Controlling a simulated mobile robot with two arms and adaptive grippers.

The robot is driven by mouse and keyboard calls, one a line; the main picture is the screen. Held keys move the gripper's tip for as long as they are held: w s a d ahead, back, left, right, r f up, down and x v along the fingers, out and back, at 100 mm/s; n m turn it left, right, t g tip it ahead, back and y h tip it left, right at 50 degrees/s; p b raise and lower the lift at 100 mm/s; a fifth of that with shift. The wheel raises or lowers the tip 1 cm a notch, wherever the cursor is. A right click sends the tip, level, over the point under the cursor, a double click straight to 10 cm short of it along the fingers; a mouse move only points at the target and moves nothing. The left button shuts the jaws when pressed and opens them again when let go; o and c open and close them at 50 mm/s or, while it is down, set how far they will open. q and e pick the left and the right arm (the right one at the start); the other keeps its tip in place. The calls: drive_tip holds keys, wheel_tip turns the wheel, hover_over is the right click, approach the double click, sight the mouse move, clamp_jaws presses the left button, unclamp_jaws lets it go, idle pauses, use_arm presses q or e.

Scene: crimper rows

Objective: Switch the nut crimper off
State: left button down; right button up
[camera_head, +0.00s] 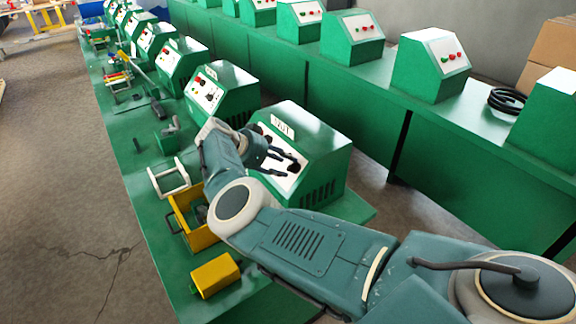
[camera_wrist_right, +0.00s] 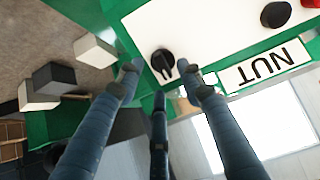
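The nut crimper (camera_head: 315,135) is a green box with a sloping white front panel, on the near end of the green bench. Its label reads NUT (camera_wrist_right: 265,66), upside down in the wrist view. A black rotary knob (camera_wrist_right: 163,60) sits on the white panel beside the label, and another dark round control (camera_wrist_right: 276,14) is further right. My right gripper (camera_head: 283,160) is in front of the panel, its dark fingers spread. In the wrist view the open fingertips (camera_wrist_right: 160,76) are on either side of the black knob; contact is not clear. My left gripper is out of view.
A yellow open box (camera_head: 186,226), a yellow block (camera_head: 215,275) and a white frame (camera_head: 168,178) are on the bench's left side. Another green crimper (camera_head: 222,90) stands just behind. A second row of green machines (camera_head: 432,64) stands to the right, across a narrow floor gap.

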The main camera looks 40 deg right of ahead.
drive_tip(key=v, duration=0.4)
drive_tip(key=shift+a+r, duration=0.1)
drive_tip(key=shift+a, duration=0.05)
idle(0.4)
